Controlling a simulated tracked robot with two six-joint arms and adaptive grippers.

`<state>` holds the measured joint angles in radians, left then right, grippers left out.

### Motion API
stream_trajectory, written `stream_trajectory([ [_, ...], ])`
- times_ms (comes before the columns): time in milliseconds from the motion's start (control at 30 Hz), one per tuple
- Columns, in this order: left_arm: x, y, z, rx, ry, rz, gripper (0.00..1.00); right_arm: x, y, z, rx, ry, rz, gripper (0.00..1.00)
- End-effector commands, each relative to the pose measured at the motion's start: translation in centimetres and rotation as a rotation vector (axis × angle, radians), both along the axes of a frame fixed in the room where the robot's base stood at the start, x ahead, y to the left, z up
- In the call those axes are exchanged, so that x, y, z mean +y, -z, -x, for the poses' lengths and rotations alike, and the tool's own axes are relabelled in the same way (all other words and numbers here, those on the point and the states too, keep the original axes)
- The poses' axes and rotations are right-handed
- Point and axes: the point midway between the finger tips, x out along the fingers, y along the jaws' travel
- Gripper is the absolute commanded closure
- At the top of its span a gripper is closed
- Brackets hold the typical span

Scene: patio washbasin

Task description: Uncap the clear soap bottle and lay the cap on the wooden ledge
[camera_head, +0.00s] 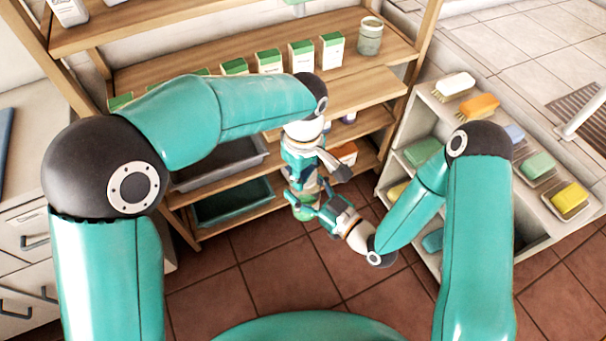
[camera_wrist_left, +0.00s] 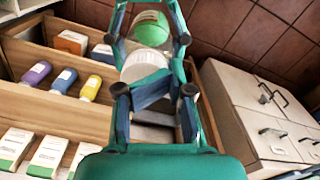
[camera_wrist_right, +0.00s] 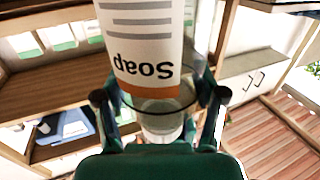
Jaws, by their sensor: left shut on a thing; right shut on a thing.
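The clear soap bottle (camera_wrist_right: 140,45) fills the top of the right wrist view, with a white label, an upside-down "Soap", an orange band and a clear end. My right gripper (camera_head: 321,193) is shut on it from the right. My left gripper (camera_head: 303,186) reaches down from above and is shut at the bottle's upper end, where the cap is largely hidden. In the left wrist view a whitish cylinder (camera_wrist_left: 145,66) lies between its fingers, with a green rounded part (camera_wrist_left: 150,28) beyond. The wooden ledge (camera_head: 350,92) projects from the rack, behind the grippers, and its visible part is bare.
A white unit (camera_head: 440,105) with brushes and soaps stands right. Drawers (camera_head: 25,240) are left. Tiled floor (camera_head: 260,270) lies below.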

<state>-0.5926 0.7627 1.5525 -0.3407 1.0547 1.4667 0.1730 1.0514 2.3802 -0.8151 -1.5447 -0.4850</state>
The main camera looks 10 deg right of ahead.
Motion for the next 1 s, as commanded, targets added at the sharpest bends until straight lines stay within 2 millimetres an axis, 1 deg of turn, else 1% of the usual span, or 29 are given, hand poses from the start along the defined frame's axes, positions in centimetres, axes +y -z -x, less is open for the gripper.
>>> stream_trajectory([
  [367,-0.04,-0.04,-0.07,-0.003,0.000,0.002,1.00,0.07,-0.03,0.06,-0.001,-0.003,-0.001,1.00],
  [400,-0.04,-0.04,-0.07,-0.003,0.000,0.002,0.76,0.07,-0.03,0.06,-0.001,-0.003,-0.001,1.00],
  [567,-0.03,-0.03,-0.05,-0.002,0.000,0.001,0.50,0.06,-0.04,0.05,-0.001,-0.002,-0.001,1.00],
  [600,-0.03,-0.03,-0.05,-0.002,0.000,0.001,0.46,0.05,-0.04,0.04,-0.001,-0.002,-0.001,1.00],
  [867,-0.02,-0.04,-0.02,-0.001,0.000,0.001,0.46,0.04,-0.06,0.02,-0.002,-0.002,-0.001,1.00],
  [1000,-0.08,-0.97,-0.07,-0.003,0.000,0.003,0.46,0.03,-0.07,0.01,-0.002,-0.001,-0.001,1.00],
])
